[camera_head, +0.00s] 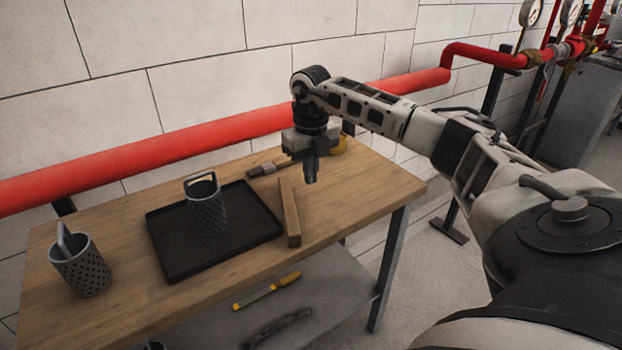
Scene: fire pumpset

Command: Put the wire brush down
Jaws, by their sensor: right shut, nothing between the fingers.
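A long, narrow wooden piece (289,212), which looks like the wire brush, lies on the wooden workbench (350,190) just right of the black tray (165,262). I cannot make out any bristles on it. My right gripper (311,179) points down just above and to the right of the far end of the wooden piece. It is shut and empty. My left gripper is out of view.
A dark-handled tool (262,170) and a yellow item (340,146) lie at the back. A red pipe (170,148) runs behind. The bench's right end is clear.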

